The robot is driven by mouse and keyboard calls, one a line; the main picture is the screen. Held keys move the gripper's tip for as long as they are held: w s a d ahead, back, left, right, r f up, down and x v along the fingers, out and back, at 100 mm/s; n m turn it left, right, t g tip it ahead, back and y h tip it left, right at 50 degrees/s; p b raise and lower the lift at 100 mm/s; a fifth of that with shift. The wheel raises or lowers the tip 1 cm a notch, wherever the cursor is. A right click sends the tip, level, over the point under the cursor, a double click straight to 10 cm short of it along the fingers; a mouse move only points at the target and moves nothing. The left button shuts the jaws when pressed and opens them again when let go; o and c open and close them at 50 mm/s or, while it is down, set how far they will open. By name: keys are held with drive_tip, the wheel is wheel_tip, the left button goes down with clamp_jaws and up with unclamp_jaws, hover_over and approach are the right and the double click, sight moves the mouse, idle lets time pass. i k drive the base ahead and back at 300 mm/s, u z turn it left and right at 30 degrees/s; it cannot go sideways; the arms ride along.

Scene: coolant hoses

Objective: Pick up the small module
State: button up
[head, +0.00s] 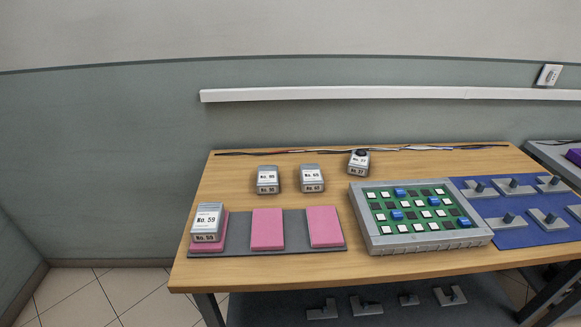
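Several grey box modules with white number labels stand on the wooden table (225,184). The largest-looking module, labelled No. 59 (207,222), stands on the left pink pad (222,232). Two smaller-looking modules stand behind: one labelled perhaps No. 85 (267,180) and one perhaps No. 65 (312,178). Another small module (358,163), its label perhaps No. 77, has a dark round knob on top and stands further right, near the back edge. I cannot tell for certain which one is the small module. My gripper is not in view.
A dark grey mat (295,243) holds two bare pink pads (267,229) (324,226). A grey-framed green board (371,243) with white and blue keys sits right of it. A blue mat (497,237) with grey knobbed pieces is further right. Cables (430,148) run along the back edge.

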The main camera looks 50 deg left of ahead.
sight(310, 176)
drive_tip(key=u, duration=0.7)
drive_tip(key=i, duration=0.8)
drive_tip(key=u, duration=1.25)
drive_tip(key=i, duration=0.4)
drive_tip(key=u, duration=0.45)
